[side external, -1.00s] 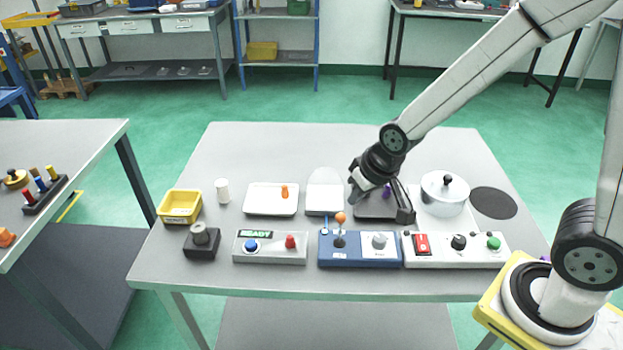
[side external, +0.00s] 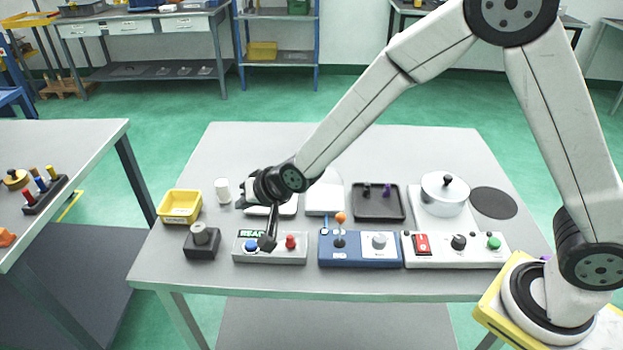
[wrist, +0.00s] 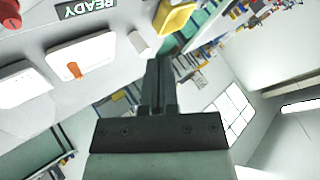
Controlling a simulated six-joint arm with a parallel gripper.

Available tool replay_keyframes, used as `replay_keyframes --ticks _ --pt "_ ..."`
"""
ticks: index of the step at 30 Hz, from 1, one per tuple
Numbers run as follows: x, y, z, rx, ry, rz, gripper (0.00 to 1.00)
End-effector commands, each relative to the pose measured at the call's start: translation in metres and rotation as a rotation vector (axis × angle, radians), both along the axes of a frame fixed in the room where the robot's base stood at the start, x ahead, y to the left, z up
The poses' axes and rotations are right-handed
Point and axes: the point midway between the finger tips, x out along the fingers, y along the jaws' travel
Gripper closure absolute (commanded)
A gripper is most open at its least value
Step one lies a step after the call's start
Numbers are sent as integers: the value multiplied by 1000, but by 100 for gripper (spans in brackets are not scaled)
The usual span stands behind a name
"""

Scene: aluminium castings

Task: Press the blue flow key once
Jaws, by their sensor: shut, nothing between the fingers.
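The blue key (side external: 251,245) is a round blue button on the left of a light grey control box (side external: 247,259) with a READY display. I cannot tell whether the tips touch the box. In the wrist view my closed fingers (wrist: 160,80) show in the middle, with the READY display (wrist: 85,8) at the top left; the blue key is out of that view.
A yellow bin (side external: 180,207), a white cylinder (side external: 222,190) and a dark block with a knob (side external: 201,242) stand to the left. A blue box with an orange-topped lever (side external: 341,218) stands to the right. A white tray (side external: 290,208) lies behind.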

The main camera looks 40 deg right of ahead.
Motion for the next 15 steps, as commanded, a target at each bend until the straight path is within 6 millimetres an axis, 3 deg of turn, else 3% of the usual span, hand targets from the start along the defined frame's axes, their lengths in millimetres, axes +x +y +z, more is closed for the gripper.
replay_keyframes --ticks 15 --pt "0 -1 -8 -2 3 0 100"
